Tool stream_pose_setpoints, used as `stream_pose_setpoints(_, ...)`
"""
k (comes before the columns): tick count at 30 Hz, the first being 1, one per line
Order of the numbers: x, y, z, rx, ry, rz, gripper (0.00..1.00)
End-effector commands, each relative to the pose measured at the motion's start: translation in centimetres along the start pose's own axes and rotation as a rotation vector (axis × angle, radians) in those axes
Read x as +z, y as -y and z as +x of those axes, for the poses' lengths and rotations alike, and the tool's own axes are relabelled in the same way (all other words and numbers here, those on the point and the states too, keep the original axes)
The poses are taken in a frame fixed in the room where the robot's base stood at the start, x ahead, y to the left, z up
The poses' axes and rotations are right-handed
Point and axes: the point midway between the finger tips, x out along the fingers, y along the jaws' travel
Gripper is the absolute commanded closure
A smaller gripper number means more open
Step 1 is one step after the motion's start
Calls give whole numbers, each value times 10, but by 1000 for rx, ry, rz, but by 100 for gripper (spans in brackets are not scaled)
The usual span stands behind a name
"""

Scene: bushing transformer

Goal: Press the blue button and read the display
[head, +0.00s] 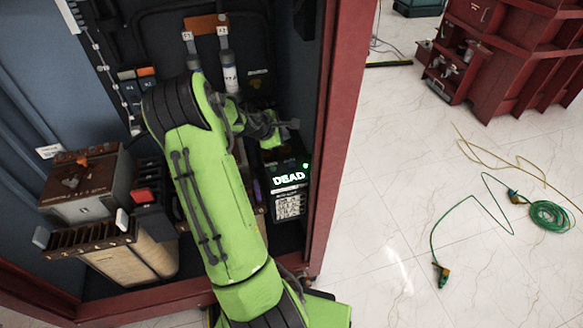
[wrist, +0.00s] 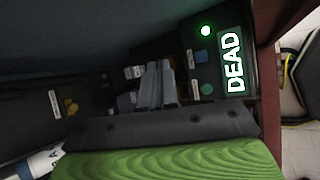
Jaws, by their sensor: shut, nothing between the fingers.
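A dark tester box stands inside the red cabinet; its lit display (head: 289,178) reads "DEAD" in the head view. The same display (wrist: 232,62) shows turned on its side in the wrist view, with a glowing green light (wrist: 205,31) near it. The blue button (wrist: 198,86) is on the panel beside the display, with a green button (wrist: 201,57) near it. My gripper (wrist: 161,82) is shut and empty, its tips close to the blue button; whether they touch it I cannot tell. In the head view my gripper (head: 290,125) is above the box, and the buttons are hidden.
The cabinet's red post (head: 341,130) stands close to the right of the box. A brown case (head: 87,185) and other gear fill the cabinet's left side. Green cable (head: 549,215) lies on the tiled floor outside.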

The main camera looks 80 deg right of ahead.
Motion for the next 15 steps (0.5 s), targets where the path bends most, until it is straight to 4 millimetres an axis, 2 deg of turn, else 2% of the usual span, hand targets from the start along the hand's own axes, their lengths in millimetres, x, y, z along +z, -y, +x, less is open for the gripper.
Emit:
stream_pose_setpoints(1, 5, 4, 12, -1, 22, -22, 100)
stream_pose_setpoints(4, 12, 5, 22, 0, 46, -52, 100)
stream_pose_setpoints(15, 12, 5, 23, 1, 48, -57, 100)
